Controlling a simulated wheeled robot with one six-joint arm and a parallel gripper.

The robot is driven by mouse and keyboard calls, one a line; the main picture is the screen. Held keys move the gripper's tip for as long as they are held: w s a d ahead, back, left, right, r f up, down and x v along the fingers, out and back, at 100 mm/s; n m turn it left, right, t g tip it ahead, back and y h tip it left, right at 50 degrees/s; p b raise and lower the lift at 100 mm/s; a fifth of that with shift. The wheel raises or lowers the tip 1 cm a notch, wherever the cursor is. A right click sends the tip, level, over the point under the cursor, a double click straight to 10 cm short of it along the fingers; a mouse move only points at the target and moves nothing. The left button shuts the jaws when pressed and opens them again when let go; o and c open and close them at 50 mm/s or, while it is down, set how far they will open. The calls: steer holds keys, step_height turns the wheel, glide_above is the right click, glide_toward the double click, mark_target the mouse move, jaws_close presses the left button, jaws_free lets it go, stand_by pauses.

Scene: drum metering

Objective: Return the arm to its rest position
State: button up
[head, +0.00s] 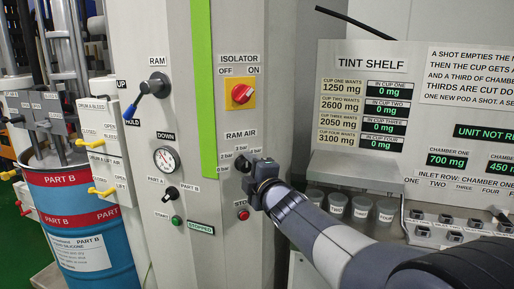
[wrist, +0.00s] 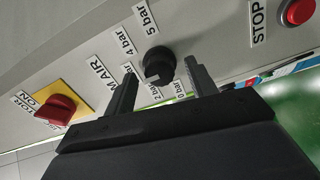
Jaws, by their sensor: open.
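My gripper (head: 262,178) is at the RAM AIR knob on the grey panel, with my arm reaching in from the lower right. In the wrist view my gripper (wrist: 160,69) is open, with one dark finger on each side of the black RAM AIR knob (wrist: 158,62). There are gaps between the fingers and the knob. Labels for 0, 2, 4 and 5 bar stand around the knob. In the head view my gripper partly hides the knob and its scale. I cannot tell how far the fingertips are from the panel.
The red isolator switch (head: 241,94) is above my gripper, and the red stop button (head: 243,214) is below it. The tint shelf (head: 345,60), with several cups (head: 361,206), stands to the right. The PART B drum (head: 85,225) and blue-handled RAM lever (head: 150,92) are left.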

steer(key=shift+n, duration=0.5)
